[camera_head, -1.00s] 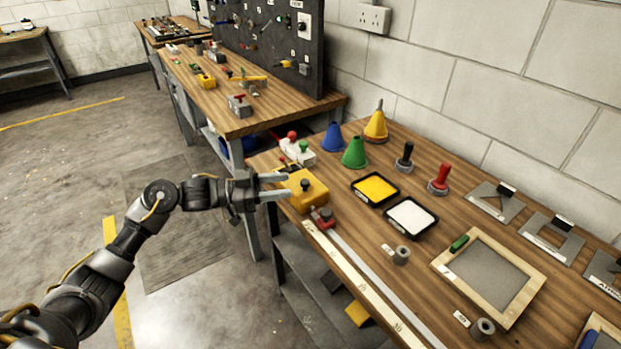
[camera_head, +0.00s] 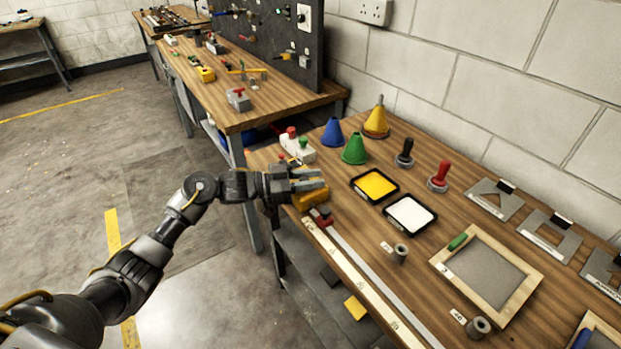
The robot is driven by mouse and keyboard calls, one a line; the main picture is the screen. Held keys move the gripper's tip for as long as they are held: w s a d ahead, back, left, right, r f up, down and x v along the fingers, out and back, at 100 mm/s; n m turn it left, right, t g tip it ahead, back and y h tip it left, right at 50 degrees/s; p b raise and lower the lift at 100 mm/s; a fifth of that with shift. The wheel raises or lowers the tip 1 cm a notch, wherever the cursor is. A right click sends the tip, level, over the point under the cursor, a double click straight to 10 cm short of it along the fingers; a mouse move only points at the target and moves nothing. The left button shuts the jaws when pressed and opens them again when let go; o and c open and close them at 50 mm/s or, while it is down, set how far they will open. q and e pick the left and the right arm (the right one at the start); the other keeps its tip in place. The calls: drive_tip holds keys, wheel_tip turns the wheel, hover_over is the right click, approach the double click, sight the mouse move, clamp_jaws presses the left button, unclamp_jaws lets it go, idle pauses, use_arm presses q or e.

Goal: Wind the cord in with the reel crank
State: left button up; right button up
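The yellow reel box (camera_head: 313,200) sits at the near left end of the right-hand workbench, partly covered by my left gripper. My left gripper (camera_head: 318,179) reaches in from the left, with its two fingers over the top of the box. A narrow gap shows between the fingers. The black crank knob on top of the box is hidden behind the gripper, so I cannot tell whether the fingers hold it. I cannot make out the cord. My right gripper is not in view.
A red clamp-like piece (camera_head: 321,217) and a long ruler (camera_head: 350,272) lie just in front of the box. A white block with red and green knobs (camera_head: 297,148) stands behind it. Blue (camera_head: 333,133) and green (camera_head: 355,149) cones and a yellow tray (camera_head: 374,186) are to the right.

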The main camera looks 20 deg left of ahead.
use_arm(q)
clamp_jaws()
drive_tip(key=shift+d+r+n+t+y+p, duration=0.1)
drive_tip(key=shift+r+n+t+y+p, duration=0.15)
drive_tip(key=shift+n+t+y+p, duration=0.65)
drive_tip(key=shift+w+f+h+p, duration=0.2)
drive_tip(key=shift+h+p, duration=0.1)
drive_tip(key=shift+p, duration=0.45)
drive_tip(key=shift+t, duration=0.4)
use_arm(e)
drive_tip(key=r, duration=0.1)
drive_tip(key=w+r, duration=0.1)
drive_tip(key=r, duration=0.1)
use_arm(q)
drive_tip(key=shift+o, duration=2.4)
unclamp_jaws()
drive_tip(key=shift+f, duration=0.1)
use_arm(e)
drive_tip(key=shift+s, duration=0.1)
use_arm(q)
drive_tip(key=b+v, duration=0.3)
drive_tip(key=v, duration=0.7)
drive_tip(key=shift+s+a, duration=0.15)
drive_tip(key=shift+a, duration=0.2)
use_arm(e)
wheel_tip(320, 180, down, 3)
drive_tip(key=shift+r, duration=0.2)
